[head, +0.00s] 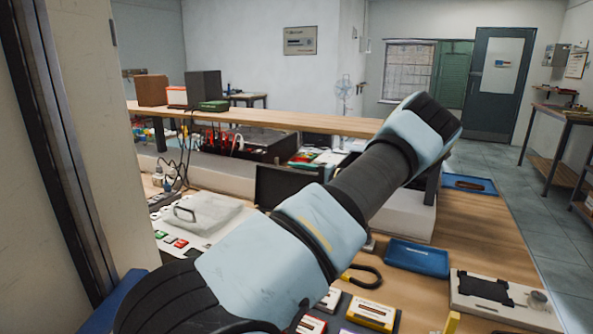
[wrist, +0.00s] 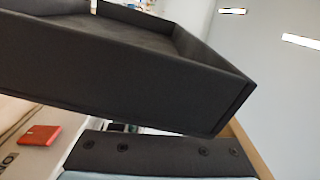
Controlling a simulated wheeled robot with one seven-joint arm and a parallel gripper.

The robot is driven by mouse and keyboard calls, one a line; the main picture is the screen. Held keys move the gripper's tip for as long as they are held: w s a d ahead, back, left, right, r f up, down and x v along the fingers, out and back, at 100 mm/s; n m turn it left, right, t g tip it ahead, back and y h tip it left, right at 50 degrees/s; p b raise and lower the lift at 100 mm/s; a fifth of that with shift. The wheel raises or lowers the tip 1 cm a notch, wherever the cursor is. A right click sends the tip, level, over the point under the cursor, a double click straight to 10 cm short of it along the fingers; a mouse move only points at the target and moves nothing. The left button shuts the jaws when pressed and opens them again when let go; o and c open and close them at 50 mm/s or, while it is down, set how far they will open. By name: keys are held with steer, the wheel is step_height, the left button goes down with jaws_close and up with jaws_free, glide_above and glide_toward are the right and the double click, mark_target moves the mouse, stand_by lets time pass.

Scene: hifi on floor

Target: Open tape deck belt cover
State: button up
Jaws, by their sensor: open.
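A white deck-like unit (head: 176,229) stands at the left of the bench in the head view, with coloured keys along its front. A pale grey lid with a dark handle (head: 203,214) lies flat on it and looks shut. I cannot tell for sure that this lid is the belt cover. My arm crosses the middle of the head view and hides part of the bench. My gripper's fingertips show in neither view. In the wrist view a large dark box-like shape fills the upper part. A red block lies on a white surface at the left.
Cassettes (head: 370,314) lie on a dark tray at the front. A blue tray (head: 417,257) and a pale unit with a black plate and knob (head: 505,298) lie to the right. A wooden shelf (head: 290,122) spans behind.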

jaws_close()
stand_by(0.3)
steer(key=shift+f, duration=0.15)
stand_by(1.0)
